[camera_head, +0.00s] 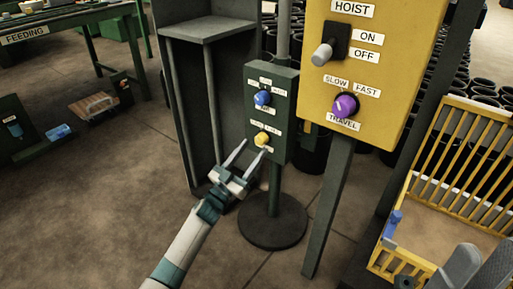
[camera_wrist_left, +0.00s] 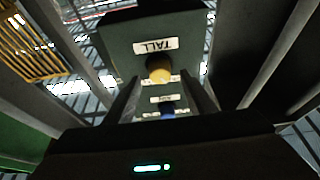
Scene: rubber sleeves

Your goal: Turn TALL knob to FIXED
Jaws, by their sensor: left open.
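The yellow knob (camera_head: 262,139) is the lower of two on a dark green control box (camera_head: 283,88) on a post. In the left wrist view, the yellow knob (camera_wrist_left: 159,69) has the label TALL (camera_wrist_left: 156,45) next to it. Its position labels are too small to read. My left gripper (camera_head: 254,146) is open, its fingers pointing up towards the yellow knob from the lower left. Its fingers also show in the left wrist view (camera_wrist_left: 165,100), with the yellow knob beyond their tips. I cannot tell any contact.
A blue knob (camera_head: 262,98) sits above the yellow one. A yellow HOIST panel (camera_head: 375,65) with a lever and a purple knob (camera_head: 345,105) stands at the right. A dark metal frame (camera_head: 205,110) stands left of the box. A yellow-railed crate (camera_head: 475,125) is at far right.

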